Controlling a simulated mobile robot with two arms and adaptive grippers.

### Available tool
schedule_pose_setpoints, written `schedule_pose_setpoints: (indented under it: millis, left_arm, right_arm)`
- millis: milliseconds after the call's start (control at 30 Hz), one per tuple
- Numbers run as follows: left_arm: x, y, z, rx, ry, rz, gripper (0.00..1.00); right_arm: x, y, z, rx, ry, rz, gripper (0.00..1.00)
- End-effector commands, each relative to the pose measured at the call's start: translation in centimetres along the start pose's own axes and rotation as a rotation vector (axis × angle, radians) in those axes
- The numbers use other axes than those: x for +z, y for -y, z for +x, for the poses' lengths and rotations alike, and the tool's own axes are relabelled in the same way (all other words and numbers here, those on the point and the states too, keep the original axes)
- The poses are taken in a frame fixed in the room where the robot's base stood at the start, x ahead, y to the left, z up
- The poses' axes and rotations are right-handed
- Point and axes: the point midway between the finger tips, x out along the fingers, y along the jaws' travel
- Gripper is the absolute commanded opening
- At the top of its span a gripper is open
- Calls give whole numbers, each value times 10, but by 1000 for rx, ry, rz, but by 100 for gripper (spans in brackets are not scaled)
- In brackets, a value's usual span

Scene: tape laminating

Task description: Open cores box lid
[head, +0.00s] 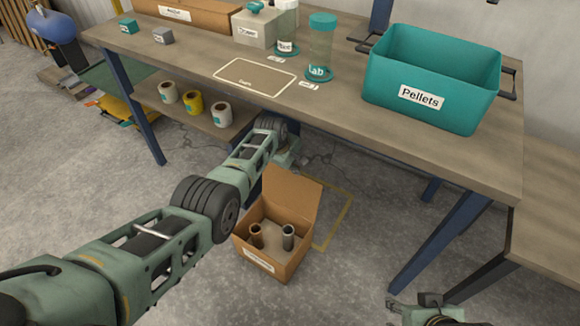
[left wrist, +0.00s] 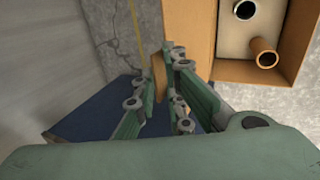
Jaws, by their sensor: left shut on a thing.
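The cores box (head: 270,260) is a brown cardboard box on the floor. Its lid (head: 292,200) stands raised at the back, so the inside shows. Two tubular cores stand inside, a brown one (head: 256,237) and a dark grey one (head: 288,237). My left gripper (head: 291,160) is at the lid's upper edge, partly hidden by my arm. In the left wrist view its fingers (left wrist: 160,88) are shut on a thin brown piece of the lid (left wrist: 158,72), with the open box (left wrist: 292,70) at right. My right gripper (head: 430,312) shows only partly at the bottom right; its fingers are unclear.
The workbench (head: 440,150) is above and behind the box, carrying a teal Pellets bin (head: 430,80) and jars. A lower shelf (head: 205,122) holds several rolls. A blue bench leg (head: 435,240) stands right of the box. The floor in front is clear.

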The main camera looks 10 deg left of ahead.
Motion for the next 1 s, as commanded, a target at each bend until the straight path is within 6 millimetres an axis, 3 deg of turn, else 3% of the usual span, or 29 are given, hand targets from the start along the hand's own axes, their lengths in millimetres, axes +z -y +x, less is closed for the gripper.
schedule_pose_setpoints:
  millis: [500,533,633,1000]
  left_arm:
    - [0,1,2,-2,0,-1,0]
    - [0,1,2,-2,0,-1,12]
    - [0,1,2,-3,0,-1,21]
    - [0,0,1,-1,0,0,22]
  right_arm:
    - [-10,1,2,-2,-40,-1,40]
    - [-10,1,2,-2,-40,-1,40]
    - [-10,1,2,-1,-40,-1,40]
    - [-9,2,2,-3,-37,-2,40]
